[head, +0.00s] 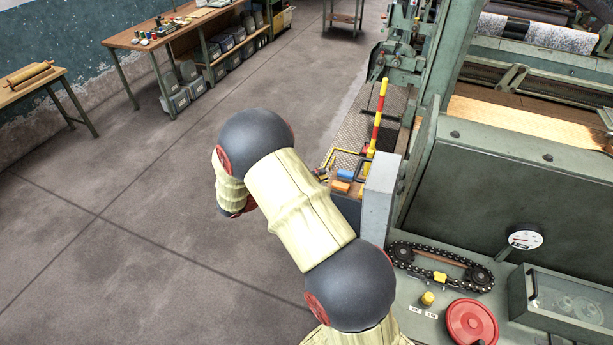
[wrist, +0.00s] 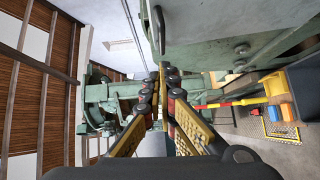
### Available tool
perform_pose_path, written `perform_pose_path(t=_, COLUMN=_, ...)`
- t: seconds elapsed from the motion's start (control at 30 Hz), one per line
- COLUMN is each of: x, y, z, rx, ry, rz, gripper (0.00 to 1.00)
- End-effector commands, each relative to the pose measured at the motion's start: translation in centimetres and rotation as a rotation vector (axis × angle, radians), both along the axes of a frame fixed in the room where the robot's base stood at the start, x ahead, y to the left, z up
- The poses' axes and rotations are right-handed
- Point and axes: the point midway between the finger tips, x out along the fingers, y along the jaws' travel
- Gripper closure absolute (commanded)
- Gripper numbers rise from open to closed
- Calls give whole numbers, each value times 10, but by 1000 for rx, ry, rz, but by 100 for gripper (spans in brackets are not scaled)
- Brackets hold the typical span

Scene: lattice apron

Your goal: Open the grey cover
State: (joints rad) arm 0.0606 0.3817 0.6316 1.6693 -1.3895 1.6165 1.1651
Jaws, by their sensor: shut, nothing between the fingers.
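A plain light grey upright panel (head: 378,200) stands left of an exposed chain in the head view. A grey-green box cover (head: 565,300) with a clear window over gears and a dark handle lies at the lower right, and it looks closed. I cannot tell for sure which of these is the grey cover. My gripper (wrist: 164,78) shows in the wrist view with its yellow fingers together and nothing between them. It touches nothing that I can make out. In the head view my arm reaches left of the machine and mostly hides the gripper.
A red and yellow lever (head: 376,125) rises behind the grey panel, near blue (head: 345,174) and orange (head: 340,186) blocks. A chain (head: 440,262), a red handwheel (head: 471,322) and a gauge (head: 525,239) sit on the machine. The floor (head: 110,230) at left is clear.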

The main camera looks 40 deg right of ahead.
Motion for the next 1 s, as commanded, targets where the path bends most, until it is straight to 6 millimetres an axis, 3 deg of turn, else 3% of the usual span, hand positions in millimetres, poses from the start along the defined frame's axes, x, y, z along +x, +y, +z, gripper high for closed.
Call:
perform_pose_path(t=0.2, x=-14, y=-40, z=0, rx=1, ry=4, rz=-4, gripper=100)
perform_pose_path(t=0.3, x=-27, y=-46, z=-1, rx=1, ry=4, rz=-2, gripper=100)
perform_pose_path(t=0.53, x=-42, y=-55, z=-4, rx=1, ry=3, rz=-1, gripper=100)
perform_pose_path(t=1.0, x=-46, y=-58, z=-2, rx=3, ry=-6, rz=-1, gripper=100)
